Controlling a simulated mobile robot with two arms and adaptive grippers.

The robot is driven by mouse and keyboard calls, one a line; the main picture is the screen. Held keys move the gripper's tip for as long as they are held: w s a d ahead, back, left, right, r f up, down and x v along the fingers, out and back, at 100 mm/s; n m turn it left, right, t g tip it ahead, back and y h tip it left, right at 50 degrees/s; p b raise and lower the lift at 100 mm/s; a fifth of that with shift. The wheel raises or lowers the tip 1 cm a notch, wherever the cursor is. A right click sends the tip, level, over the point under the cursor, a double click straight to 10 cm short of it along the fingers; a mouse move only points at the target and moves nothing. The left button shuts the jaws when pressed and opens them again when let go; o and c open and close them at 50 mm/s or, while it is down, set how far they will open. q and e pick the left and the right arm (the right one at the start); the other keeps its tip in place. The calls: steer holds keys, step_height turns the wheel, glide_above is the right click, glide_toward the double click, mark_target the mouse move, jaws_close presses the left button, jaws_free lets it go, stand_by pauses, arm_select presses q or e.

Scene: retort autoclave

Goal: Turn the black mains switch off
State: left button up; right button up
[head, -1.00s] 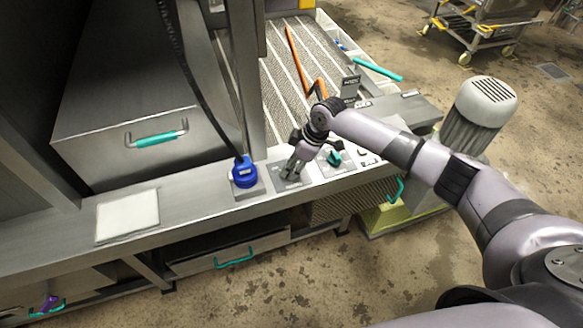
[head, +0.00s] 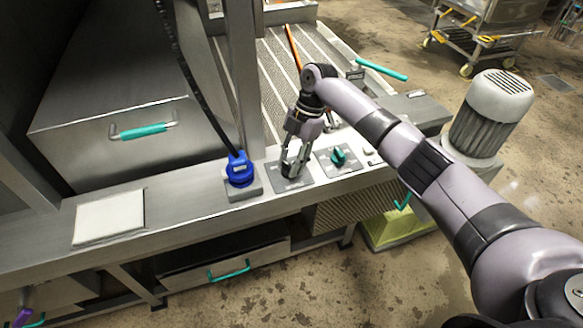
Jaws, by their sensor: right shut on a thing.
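My right gripper (head: 294,166) comes down from above onto a grey switch plate (head: 280,182) on the steel ledge. Its fingers are shut on the black mains switch, which they hide almost wholly, so its angle cannot be read. The plate lies between a blue plug (head: 240,172) on the left and a teal rotary knob (head: 339,156) on the right. My left gripper is not in view.
A black cable (head: 195,95) runs down to the blue plug. A white pad (head: 109,217) lies on the ledge (head: 170,208) at left. A teal-handled drawer box (head: 110,140) stands behind. A motor (head: 476,125) stands at right.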

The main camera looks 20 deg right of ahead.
steer(key=shift+w+a+n+g+h+b, duration=0.1)
steer(key=shift+n+g+h+b, duration=0.2)
steer(key=shift+n+b, duration=0.6)
steer(key=shift+w+n+g+h+b, duration=0.1)
steer(key=shift+n+g+h+b, duration=0.35)
steer(key=shift+n, duration=0.75)
steer(key=shift+r, duration=0.1)
steer(key=o, duration=1.2)
steer(key=shift+c, duration=0.2)
steer(key=v, duration=1.2)
steer(key=shift+s, duration=0.15)
